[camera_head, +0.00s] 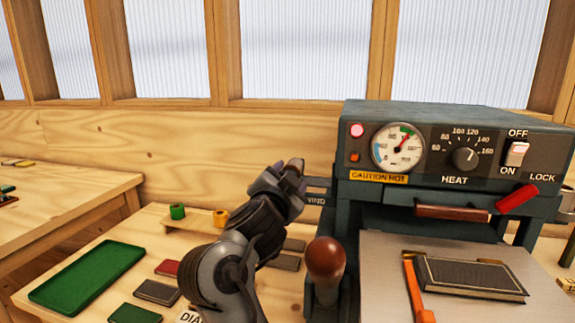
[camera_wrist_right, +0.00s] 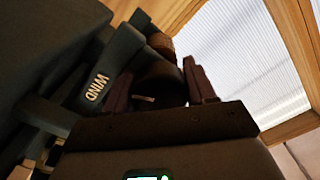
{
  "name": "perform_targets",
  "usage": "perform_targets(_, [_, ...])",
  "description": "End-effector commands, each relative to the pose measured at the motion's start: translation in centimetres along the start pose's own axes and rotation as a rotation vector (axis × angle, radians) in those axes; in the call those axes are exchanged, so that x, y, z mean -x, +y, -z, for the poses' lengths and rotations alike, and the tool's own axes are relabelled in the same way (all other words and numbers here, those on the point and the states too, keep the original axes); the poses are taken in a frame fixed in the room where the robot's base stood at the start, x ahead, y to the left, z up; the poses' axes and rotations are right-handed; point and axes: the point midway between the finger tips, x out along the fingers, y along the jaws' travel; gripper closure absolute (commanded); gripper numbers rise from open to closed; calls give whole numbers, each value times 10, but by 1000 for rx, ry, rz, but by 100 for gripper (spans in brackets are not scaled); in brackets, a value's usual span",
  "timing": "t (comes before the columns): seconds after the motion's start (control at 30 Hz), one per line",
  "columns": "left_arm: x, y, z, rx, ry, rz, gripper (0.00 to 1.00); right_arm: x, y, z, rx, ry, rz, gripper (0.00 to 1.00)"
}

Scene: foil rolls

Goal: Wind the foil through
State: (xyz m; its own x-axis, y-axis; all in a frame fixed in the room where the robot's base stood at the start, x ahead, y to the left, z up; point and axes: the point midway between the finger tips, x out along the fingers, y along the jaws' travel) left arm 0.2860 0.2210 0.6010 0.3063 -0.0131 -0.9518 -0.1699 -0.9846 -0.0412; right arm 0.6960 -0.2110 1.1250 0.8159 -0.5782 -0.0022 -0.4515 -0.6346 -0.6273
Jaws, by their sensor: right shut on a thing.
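My right gripper (camera_head: 292,178) is at the left side of the dark foil press (camera_head: 370,205), beside its WIND label. In the right wrist view the right gripper (camera_wrist_right: 160,88) has its two purplish fingers on either side of a dark rounded winding part (camera_wrist_right: 158,72), shut on it. The WIND label (camera_wrist_right: 97,88) is on a dark arm beside it. A green foil roll (camera_head: 177,211) and a gold foil roll (camera_head: 220,217) are on a wooden stand left of the gripper. I cannot make out foil in the press. My left gripper is not in view.
A dark book (camera_head: 470,275) lies on the press's metal plate, beside an orange piece (camera_head: 413,285). A red LOCK lever (camera_head: 516,199) is at right.

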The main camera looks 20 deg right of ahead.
Motion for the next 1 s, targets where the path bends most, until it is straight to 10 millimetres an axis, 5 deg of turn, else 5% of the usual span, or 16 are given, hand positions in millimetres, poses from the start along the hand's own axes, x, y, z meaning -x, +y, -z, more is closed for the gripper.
perform_targets(0.23, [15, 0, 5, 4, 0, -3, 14, 0, 0, 3, -98, 3, 0, 75])
perform_targets(0.77, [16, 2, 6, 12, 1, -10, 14, -1, 2, -1, -124, -2, -2, 74])
perform_targets(0.8, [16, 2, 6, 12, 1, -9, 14, -1, 2, -1, -124, -2, -3, 38])
perform_targets(0.9, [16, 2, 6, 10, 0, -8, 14, -1, 2, -1, -123, -2, -4, 23])
perform_targets(1.0, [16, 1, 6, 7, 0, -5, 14, -1, 3, -2, -122, -3, -6, 23])
